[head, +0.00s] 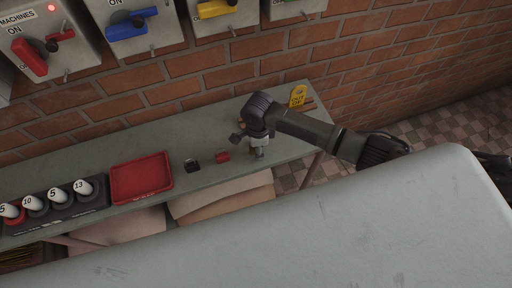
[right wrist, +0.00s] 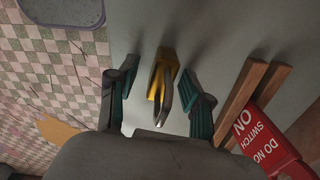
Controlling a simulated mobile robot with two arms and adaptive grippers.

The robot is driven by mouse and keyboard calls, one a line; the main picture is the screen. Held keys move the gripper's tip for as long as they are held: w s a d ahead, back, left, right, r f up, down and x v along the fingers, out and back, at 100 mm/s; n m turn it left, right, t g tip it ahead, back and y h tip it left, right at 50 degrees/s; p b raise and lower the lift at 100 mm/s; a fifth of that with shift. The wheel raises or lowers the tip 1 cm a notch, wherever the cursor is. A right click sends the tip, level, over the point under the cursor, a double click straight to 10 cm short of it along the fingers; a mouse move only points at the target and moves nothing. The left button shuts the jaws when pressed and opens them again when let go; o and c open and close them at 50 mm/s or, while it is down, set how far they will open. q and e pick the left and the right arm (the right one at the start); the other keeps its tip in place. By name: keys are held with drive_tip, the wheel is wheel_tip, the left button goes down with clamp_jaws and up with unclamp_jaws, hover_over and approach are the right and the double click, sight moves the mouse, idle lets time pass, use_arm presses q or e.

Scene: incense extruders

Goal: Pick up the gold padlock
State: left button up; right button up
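The gold padlock (right wrist: 168,69) lies on the grey shelf in the right wrist view, with its silver shackle pointing toward my wrist. My right gripper (right wrist: 160,98) is open, with one teal-padded finger on each side of the padlock and a visible gap to both. In the head view my right gripper (head: 250,147) is low over the shelf and hides the gold padlock. My left gripper is in neither view.
On the shelf (head: 90,153) a red padlock (head: 222,156), a black padlock (head: 192,165) and a red tray (head: 141,178) stand left of my gripper. A yellow tag (head: 298,96) is behind it. The wrist view shows wooden sticks (right wrist: 243,103) and a red sign (right wrist: 270,140) to the right.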

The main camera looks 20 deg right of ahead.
clamp_jaws()
drive_tip(key=shift+r, duration=0.1)
drive_tip(key=shift+r, duration=0.55)
wheel_tip(320, 180, up, 3)
drive_tip(key=shift+w+r+b, duration=0.1)
drive_tip(key=shift+b, duration=0.2)
drive_tip(key=s+d+r, duration=0.6)
drive_tip(key=s+d, duration=0.2)
drive_tip(key=shift+s+r+b, duration=0.3)
drive_tip(key=shift+s, duration=0.05)
